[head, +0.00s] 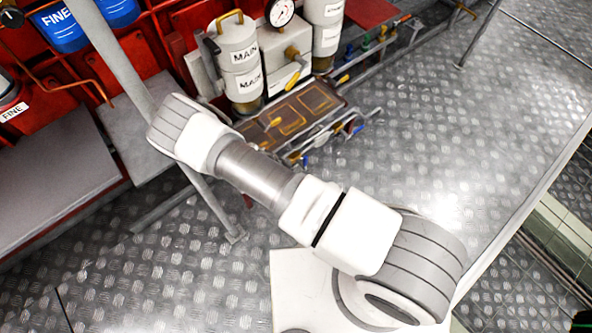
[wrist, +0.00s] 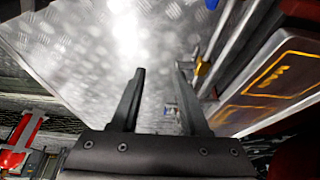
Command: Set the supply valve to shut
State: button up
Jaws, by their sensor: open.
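No label in view names the supply valve, so I cannot tell which lever it is. In the head view my gripper is hidden behind my arm.
A low tray with a brown, yellow-outlined top (head: 314,98) stands below the canisters (head: 238,58). A round gauge (head: 281,12) is above the grey box. A grey post (head: 112,48) rises close to my arm. Open tread-plate floor (head: 450,130) lies to the right.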

jog(key=d+r, duration=0.1)
jog(key=d, duration=0.2)
jog(key=shift+s+d+r+p, duration=0.1)
jog(key=shift+r+p, duration=0.25)
jog(key=shift+r, duration=0.05)
